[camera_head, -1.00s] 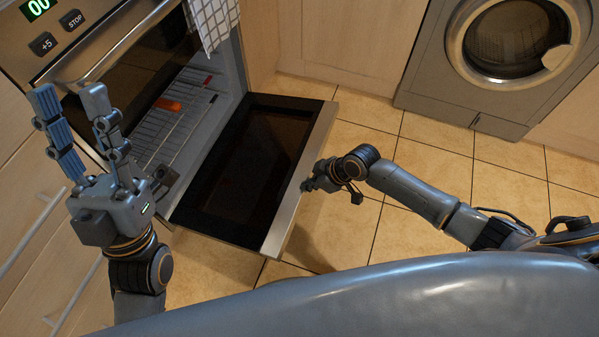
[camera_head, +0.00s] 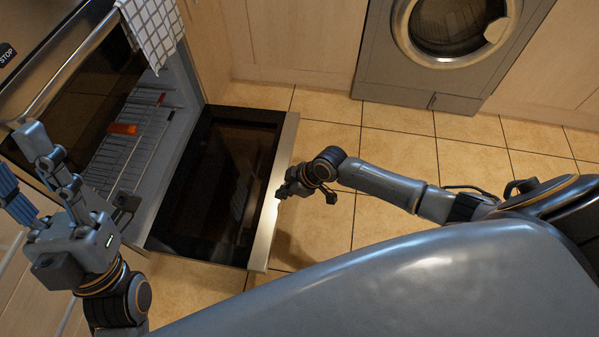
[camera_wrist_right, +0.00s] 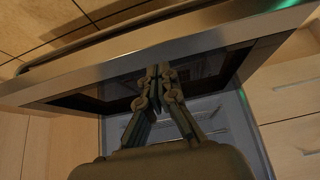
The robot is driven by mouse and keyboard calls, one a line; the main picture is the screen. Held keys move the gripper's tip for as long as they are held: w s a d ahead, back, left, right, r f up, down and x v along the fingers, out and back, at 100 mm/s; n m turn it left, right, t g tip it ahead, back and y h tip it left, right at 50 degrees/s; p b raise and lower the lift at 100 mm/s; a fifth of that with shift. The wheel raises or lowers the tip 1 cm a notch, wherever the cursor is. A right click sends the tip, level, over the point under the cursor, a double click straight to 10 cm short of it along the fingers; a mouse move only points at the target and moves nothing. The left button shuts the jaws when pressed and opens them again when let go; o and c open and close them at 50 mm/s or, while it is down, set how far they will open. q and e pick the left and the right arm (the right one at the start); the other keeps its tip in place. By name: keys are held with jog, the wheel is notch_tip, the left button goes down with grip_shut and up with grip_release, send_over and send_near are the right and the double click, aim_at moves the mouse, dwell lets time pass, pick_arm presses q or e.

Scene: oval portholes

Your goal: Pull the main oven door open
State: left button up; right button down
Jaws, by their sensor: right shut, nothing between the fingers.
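The main oven door (camera_head: 216,185) is swung down wide open, its dark glass inner face up and its pale outer edge (camera_head: 268,215) facing right. It also shows across the right wrist view (camera_wrist_right: 120,75). My right gripper (camera_head: 283,191) is shut and empty at that outer edge, near its middle; I cannot tell whether it touches. Its fingertips meet in front of the door in the right wrist view (camera_wrist_right: 160,72). My left gripper (camera_head: 18,155) is open and empty in front of the oven, left of the door.
A checked towel (camera_head: 152,28) hangs at the top of the oven, near a metal bar handle (camera_head: 70,65). A grey washing machine (camera_head: 440,50) stands at the back right. Tiled floor (camera_head: 400,150) is clear between it and my right arm. Wooden cupboards (camera_head: 300,40) line the back.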

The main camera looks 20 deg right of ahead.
pick_arm(q)
jog(key=w+d+f+g+y+p, duration=0.2)
jog(key=w+f+g+y+p, duration=0.1)
jog(key=w+f+g, duration=0.6)
notch_tip(320, 180, down, 15)
jog(key=s+a+g+y+p, duration=0.1)
jog(key=a+g+y+p, duration=0.2)
jog(key=g, duration=0.6)
jog(key=shift+p, duration=0.35)
pick_arm(e)
jog(key=v, duration=1.2)
